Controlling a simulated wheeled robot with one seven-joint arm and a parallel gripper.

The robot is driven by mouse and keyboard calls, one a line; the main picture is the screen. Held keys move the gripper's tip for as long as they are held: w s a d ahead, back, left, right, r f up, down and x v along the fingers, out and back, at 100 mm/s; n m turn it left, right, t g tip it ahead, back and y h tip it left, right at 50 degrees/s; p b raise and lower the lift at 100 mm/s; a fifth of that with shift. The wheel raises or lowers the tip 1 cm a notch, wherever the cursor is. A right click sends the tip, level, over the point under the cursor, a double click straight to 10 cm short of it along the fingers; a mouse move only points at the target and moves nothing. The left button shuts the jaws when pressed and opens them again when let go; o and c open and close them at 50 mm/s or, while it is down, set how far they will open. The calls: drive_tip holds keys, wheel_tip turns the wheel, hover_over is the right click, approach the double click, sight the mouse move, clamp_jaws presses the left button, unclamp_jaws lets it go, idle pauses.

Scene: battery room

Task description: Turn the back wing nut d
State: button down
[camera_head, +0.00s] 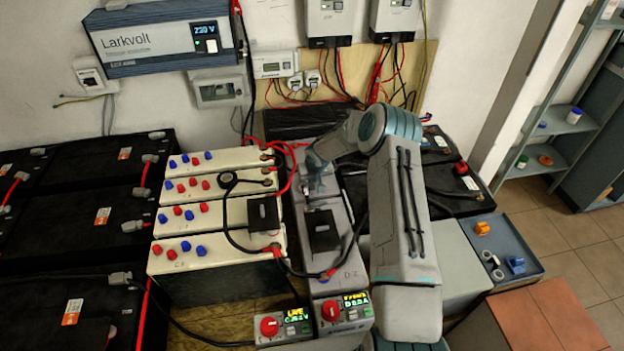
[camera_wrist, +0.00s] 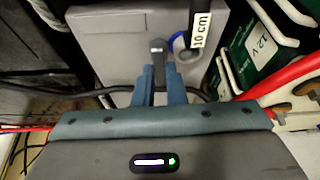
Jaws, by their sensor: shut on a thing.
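My gripper (camera_head: 318,188) reaches down over the back part of the grey battery column (camera_head: 348,232) in the head view. In the wrist view its two blue-grey fingers (camera_wrist: 161,84) are close together, shut on a small dark grey piece, the back wing nut d (camera_wrist: 158,47), at the battery's top edge. The fingers cover its lower part, and its wings cannot be made out. In the head view my gripper and arm hide the nut.
White-topped batteries (camera_head: 205,215) with red and blue caps stand to the left, red cables (camera_head: 287,165) loop close by. Black batteries (camera_head: 450,185) stand to the right behind my arm. Two meter boxes (camera_head: 345,312) stand at the front. A blue tray (camera_head: 500,243) holds small parts.

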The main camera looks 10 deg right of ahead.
drive_tip(key=n+y+b, duration=0.1)
drive_tip(key=n, duration=0.1)
drive_tip(key=n+b, duration=0.1)
drive_tip(key=n, duration=0.1)
drive_tip(key=shift+d+f+n+g+y+b, duration=0.1)
drive_tip(key=shift+f+n+g+y+b, duration=0.1)
drive_tip(key=shift+n+g+y+b, duration=0.15)
drive_tip(key=n+b, duration=0.2)
drive_tip(key=n+g+y+b, duration=0.1)
drive_tip(key=n+b, duration=0.1)
drive_tip(key=shift+n+y, duration=0.25)
drive_tip(key=n+b, duration=0.2)
drive_tip(key=n+g+b, duration=0.1)
drive_tip(key=n+b, duration=0.1)
drive_tip(key=shift+w+g+y, duration=0.1)
drive_tip(key=shift+g+y, duration=0.15)
drive_tip(key=shift+y, duration=0.15)
drive_tip(key=shift+r+n+g+b, duration=0.2)
drive_tip(key=shift+n+g+b, duration=0.5)
drive_tip(key=shift+n+b, duration=0.85)
drive_tip(key=shift+n+p, duration=0.35)
drive_tip(key=shift+n, duration=0.1)
drive_tip(key=c, duration=1.5)
unclamp_jaws()
drive_tip(key=shift+r, duration=0.1)
